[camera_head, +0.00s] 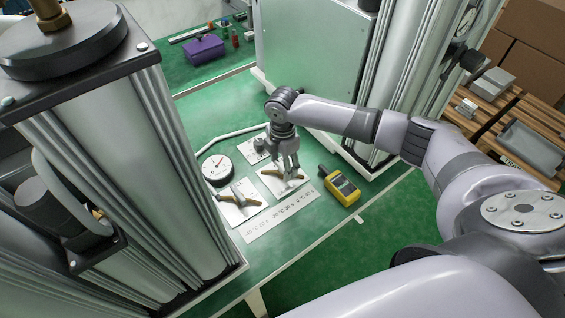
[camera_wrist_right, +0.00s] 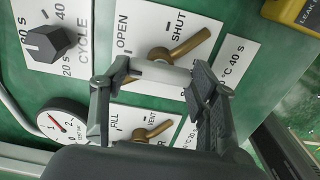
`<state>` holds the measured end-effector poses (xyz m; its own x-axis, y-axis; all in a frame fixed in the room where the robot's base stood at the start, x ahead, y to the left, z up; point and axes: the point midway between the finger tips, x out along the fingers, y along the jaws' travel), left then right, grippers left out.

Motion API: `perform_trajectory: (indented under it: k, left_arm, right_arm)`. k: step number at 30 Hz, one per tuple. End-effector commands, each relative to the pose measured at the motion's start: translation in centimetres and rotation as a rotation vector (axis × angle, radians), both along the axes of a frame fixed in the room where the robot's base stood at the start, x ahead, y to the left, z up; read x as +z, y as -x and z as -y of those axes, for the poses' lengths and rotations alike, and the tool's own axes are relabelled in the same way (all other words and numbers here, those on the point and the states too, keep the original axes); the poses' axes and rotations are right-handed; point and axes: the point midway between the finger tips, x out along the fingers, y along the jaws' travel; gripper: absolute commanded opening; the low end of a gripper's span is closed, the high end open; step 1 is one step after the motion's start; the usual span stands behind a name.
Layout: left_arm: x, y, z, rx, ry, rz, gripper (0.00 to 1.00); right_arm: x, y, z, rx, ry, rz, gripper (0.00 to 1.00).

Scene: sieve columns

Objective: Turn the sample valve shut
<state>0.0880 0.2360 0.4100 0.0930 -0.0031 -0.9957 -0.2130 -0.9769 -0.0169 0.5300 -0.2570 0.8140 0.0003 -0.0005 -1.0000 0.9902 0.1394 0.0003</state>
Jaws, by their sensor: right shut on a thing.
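The sample valve (camera_wrist_right: 184,45) is on a white plate marked OPEN and SHUT. It has a brass lever and a pale rounded bar. In the right wrist view the lever's free end points up and right, beside the word SHUT. My right gripper (camera_wrist_right: 160,84) is shut on the valve, with one finger at each end of the pale bar. In the head view my right gripper (camera_head: 287,172) reaches down onto the valve plate (camera_head: 270,178) and hides part of the valve. My left gripper is not in view.
A FILL/VENT valve (camera_head: 240,197), a round gauge (camera_head: 217,168) and a CYCLE knob (camera_wrist_right: 47,43) are close by. A yellow device (camera_head: 340,186) lies right of the gripper. Tall metal columns (camera_head: 110,170) stand at left and behind. A purple box (camera_head: 204,50) sits farther back.

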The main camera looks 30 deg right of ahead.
Motion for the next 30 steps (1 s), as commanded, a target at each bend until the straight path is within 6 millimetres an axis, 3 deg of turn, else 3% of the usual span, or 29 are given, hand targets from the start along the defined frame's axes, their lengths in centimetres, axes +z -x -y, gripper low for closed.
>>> perform_trajectory:
  k: [14, 30]
  left_arm:
    - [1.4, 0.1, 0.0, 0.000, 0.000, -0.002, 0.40]
    - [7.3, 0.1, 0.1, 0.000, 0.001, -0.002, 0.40]
  right_arm:
    - [0.3, 0.1, 0.0, -0.080, 0.000, -0.004, 0.27]
    - [0.5, 0.1, -0.1, -0.539, 0.000, -0.005, 0.27]
